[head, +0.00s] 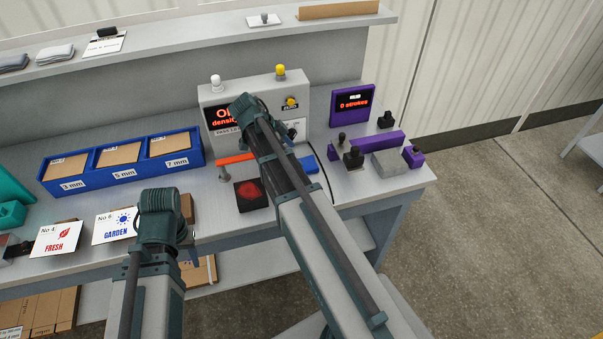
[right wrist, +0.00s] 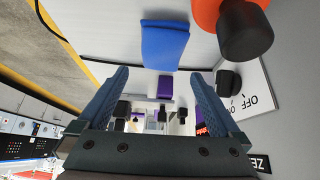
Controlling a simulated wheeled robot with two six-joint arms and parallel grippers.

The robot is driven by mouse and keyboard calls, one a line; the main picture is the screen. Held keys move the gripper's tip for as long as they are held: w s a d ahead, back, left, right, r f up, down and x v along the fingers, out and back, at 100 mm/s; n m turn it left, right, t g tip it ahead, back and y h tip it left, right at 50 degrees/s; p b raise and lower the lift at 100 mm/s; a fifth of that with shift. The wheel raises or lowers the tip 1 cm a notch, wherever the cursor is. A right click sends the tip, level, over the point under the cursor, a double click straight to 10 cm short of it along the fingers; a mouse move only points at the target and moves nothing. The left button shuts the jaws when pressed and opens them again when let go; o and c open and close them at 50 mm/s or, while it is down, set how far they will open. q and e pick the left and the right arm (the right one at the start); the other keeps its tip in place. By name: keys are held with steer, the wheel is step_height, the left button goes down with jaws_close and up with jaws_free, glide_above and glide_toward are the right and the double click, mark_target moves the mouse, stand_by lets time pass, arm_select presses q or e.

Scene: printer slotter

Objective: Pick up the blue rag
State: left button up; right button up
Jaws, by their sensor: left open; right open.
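The blue rag (head: 309,163) lies on the bench beside the grey control box, partly hidden by my right arm in the head view. In the right wrist view the blue rag (right wrist: 165,45) is a flat folded piece beyond my fingertips, apart from them.
The control box (head: 217,92) stands behind my right arm. A black pad with a red disc (head: 251,195) lies left of that arm. Purple-and-black fixtures and a grey block (head: 388,163) stand to the right. A blue three-bin tray (head: 195,152) is at the left.

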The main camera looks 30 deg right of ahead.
mark_target(309, 163)
steer(key=shift+s+d+f, duration=0.1)
steer(key=shift+d+f, duration=0.15)
steer(key=shift+f, duration=0.25)
arm_select(q)
steer(key=shift+f, duration=0.45)
arm_select(e)
steer(key=f+b, duration=0.2)
steer(key=d+f+b, duration=0.1)
steer(key=f+b, duration=0.1)
steer(key=b, duration=0.1)
steer(key=shift+d+f, duration=0.2)
steer(key=shift+f, duration=0.15)
steer(key=shift+d+f, duration=0.2)
arm_select(q)
step_height(309, 163, down, 5)
arm_select(e)
steer(key=shift+r, duration=0.1)
steer(key=c, duration=1.1)
steer(key=shift+c, duration=0.2)
